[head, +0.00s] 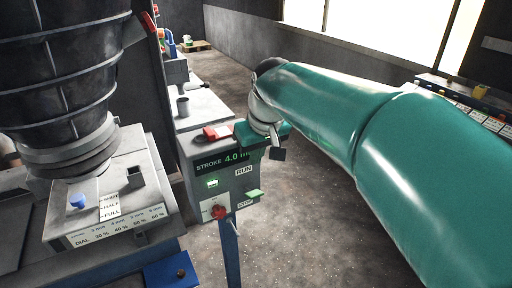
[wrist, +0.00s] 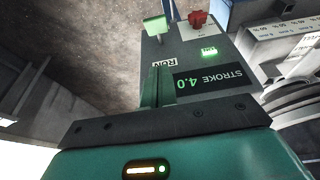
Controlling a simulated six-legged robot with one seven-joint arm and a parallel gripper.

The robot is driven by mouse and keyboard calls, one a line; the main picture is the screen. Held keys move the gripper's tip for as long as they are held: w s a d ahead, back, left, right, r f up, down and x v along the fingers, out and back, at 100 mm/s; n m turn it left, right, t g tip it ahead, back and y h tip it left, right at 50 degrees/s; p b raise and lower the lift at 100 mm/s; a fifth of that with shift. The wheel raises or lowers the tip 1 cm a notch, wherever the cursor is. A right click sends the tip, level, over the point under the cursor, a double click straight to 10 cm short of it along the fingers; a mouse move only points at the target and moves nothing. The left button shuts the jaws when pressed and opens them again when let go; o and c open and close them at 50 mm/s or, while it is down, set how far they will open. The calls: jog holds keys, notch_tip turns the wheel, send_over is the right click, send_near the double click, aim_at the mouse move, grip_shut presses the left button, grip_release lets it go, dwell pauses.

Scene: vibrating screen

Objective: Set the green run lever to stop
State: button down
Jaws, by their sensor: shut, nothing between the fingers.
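The green run lever (head: 253,195) is on the front of the grey control box (head: 195,160). Its handle is low on the panel, just above the STOP label (head: 245,205) and well below the RUN label (head: 244,171). In the wrist view the lever (wrist: 154,25) stands out at the far end of the panel, beyond the RUN label (wrist: 164,63). My gripper (head: 278,154) is shut and empty, beside the upper right of the box. In the wrist view its fingers (wrist: 157,88) are together near the RUN label, apart from the lever.
A red knob (head: 218,212) on a white plate and a lit green indicator (head: 212,183) share the panel with the stroke display (head: 222,160). A grey dial box (head: 110,200) with a blue knob stands at left. Open floor (head: 300,225) lies right of the panel.

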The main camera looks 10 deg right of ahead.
send_over(254, 192)
notch_tip(254, 192, down, 5)
jog(key=shift+w+a+f, duration=0.1)
jog(key=shift+w, duration=0.05)
jog(key=f, duration=0.1)
jog(key=s+f, duration=0.1)
jog(key=f, duration=0.1)
jog(key=shift+s+d+f, duration=0.1)
jog(key=shift+s+d, duration=0.05)
jog(key=shift+d, duration=0.15)
jog(key=shift+f, duration=0.45)
jog(key=shift+s, duration=0.15)
jog(key=shift+s, duration=0.1)
